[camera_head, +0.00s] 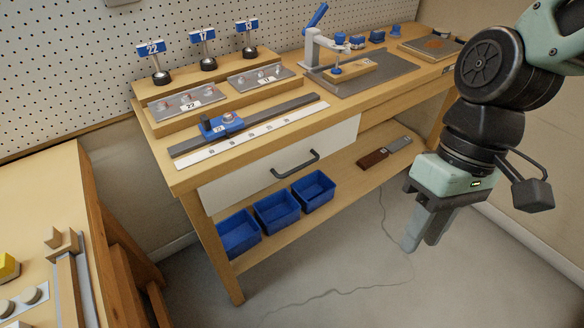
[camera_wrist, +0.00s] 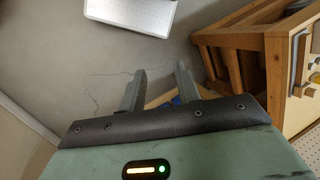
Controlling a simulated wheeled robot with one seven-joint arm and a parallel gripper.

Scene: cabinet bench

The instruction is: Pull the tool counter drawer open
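The tool counter drawer (camera_head: 245,172) is a white front under the wooden counter top (camera_head: 350,108) in the head view. It looks shut, flush below the top. Its dark bar handle (camera_head: 296,164) sits near the middle of the front. My gripper (camera_head: 423,246) hangs to the right of the handle, in front of the counter, fingers pointing down and apart from the drawer. In the wrist view my gripper's two fingers (camera_wrist: 160,80) stand apart with nothing between them, so it is open. The drawer front and handle cannot be made out in the wrist view.
Blue bins (camera_head: 277,211) stand on the lower shelf (camera_head: 345,170), with a brown-and-grey tool (camera_head: 385,152) to their right. A second wooden bench (camera_head: 40,200) stands at the left. The floor (camera_head: 350,270) before the counter is clear except for a thin crack-like line.

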